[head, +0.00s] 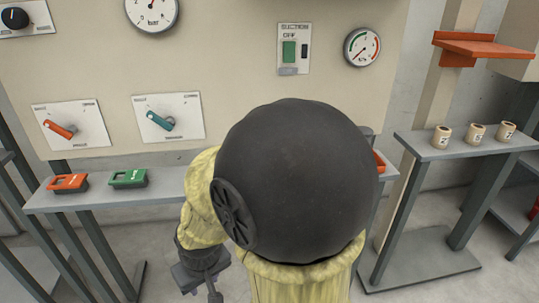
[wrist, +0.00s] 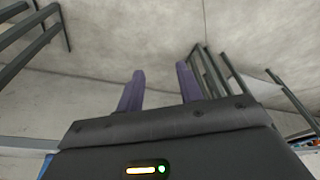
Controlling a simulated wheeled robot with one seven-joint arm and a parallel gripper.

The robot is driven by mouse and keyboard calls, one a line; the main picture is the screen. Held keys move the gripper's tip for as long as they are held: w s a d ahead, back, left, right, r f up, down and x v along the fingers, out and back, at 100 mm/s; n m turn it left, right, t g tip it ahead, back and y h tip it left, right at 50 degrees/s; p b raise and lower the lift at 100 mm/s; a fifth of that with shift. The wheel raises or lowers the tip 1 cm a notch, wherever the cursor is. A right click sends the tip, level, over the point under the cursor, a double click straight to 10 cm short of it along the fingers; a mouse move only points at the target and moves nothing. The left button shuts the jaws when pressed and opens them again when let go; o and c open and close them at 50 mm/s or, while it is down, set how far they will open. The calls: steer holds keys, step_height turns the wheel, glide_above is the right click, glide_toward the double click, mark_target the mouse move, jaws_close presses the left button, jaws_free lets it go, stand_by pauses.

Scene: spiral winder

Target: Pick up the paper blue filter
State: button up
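I see no paper blue filter that I can make out in either view; part of the shelf is hidden behind my arm in the head view. My gripper (wrist: 158,75) shows two purple fingers standing apart with nothing between them in the wrist view, pointing over bare grey floor and wall. In the head view my gripper (head: 205,278) hangs low, below and in front of the shelf, to the left of my large dark arm joint. A small blue patch shows at the lower left edge of the wrist view; I cannot tell what it is.
The grey shelf (head: 88,199) under the beige panel (head: 230,60) carries an orange item (head: 68,184) and a green item (head: 128,178). A right-hand stand (head: 455,154) holds three small numbered rolls. An orange bracket (head: 485,47) juts out above it.

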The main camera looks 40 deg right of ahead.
steer(key=o, duration=0.6)
steer(key=shift+w+d, duration=0.1)
steer(key=shift+d, duration=0.05)
steer(key=shift+c, duration=0.2)
steer(key=o, duration=0.4)
steer(key=w+d+t+p, duration=0.1)
steer(key=w+d+p, duration=0.1)
steer(key=d, duration=0.1)
steer(key=w+d+r+t+p, duration=0.1)
steer(key=w+d+p, duration=0.1)
steer(key=w+d, duration=0.1)
steer(key=w+d+r+t+h+p, duration=0.1)
steer(key=w+d+p, duration=0.1)
steer(key=d, duration=0.1)
steer(key=shift+w, duration=0.25)
steer(key=shift+c, duration=0.2)
steer(key=w+d+r+t+p, duration=0.2)
steer(key=w+d+t+p, duration=0.15)
steer(key=d+p, duration=0.35)
steer(key=s+d+r+m+t+h+p, duration=0.3)
steer(key=s+d+r+t+p, duration=0.4)
steer(key=d, duration=0.5)
step_height(320, 180, up, 2)
steer(key=shift+s+r+t+h+p, duration=0.1)
steer(key=shift+s+t+h+p, duration=0.15)
steer(key=shift+t+h+p, duration=0.55)
steer(key=shift+w+d+y, duration=0.1)
steer(key=shift+y, duration=0.2)
